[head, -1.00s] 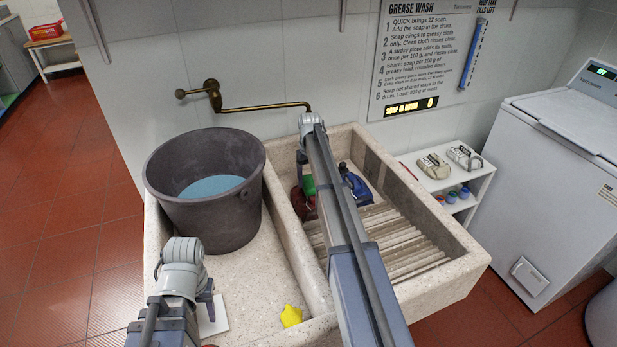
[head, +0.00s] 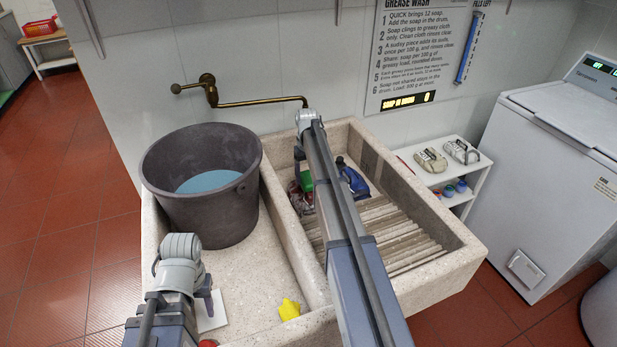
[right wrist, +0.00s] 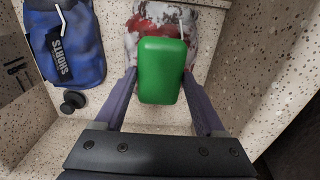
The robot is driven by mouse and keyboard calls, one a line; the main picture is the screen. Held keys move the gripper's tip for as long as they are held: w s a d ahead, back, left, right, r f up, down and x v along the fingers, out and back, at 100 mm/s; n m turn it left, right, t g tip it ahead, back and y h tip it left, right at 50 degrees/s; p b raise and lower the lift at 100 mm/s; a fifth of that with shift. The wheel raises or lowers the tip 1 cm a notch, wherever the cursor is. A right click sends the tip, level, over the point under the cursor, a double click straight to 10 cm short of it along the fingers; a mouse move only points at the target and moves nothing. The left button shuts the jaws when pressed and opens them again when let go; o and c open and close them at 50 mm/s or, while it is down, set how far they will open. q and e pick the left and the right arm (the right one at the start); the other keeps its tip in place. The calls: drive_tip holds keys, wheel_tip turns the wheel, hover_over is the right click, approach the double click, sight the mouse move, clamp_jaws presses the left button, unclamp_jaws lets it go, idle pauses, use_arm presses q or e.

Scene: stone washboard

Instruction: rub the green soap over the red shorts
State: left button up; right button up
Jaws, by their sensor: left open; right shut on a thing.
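The green soap (right wrist: 162,70) is a rounded block held between the fingers of my right gripper (right wrist: 161,85), which is shut on it. In the right wrist view, the soap overlaps the near part of the red shorts (right wrist: 148,18). Whether it touches them cannot be told. The red shorts show red patches among whitish, foamy-looking areas. In the head view, the soap (head: 306,181) and the shorts (head: 295,196) are partly hidden by my right arm. My left gripper (head: 207,300) is open and empty over the left basin's front part.
Blue shorts (right wrist: 65,45) lie beside the red ones, near a dark drain plug (right wrist: 73,102). The ribbed washboard (head: 385,235) slopes in the right basin. A dark tub (head: 205,225) of water stands in the left basin. A yellow piece (head: 289,309) lies near the front edge.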

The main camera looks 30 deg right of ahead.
sight(304, 171)
drive_tip(key=shift+w+d, duration=0.1)
drive_tip(key=shift+w, duration=0.8)
drive_tip(key=shift+w+f, duration=0.1)
drive_tip(key=shift+w, duration=0.7)
drive_tip(key=shift+s, duration=2.55)
drive_tip(key=shift+w, duration=1.75)
drive_tip(key=shift+w+f, duration=0.1)
drive_tip(key=shift+w, duration=0.7)
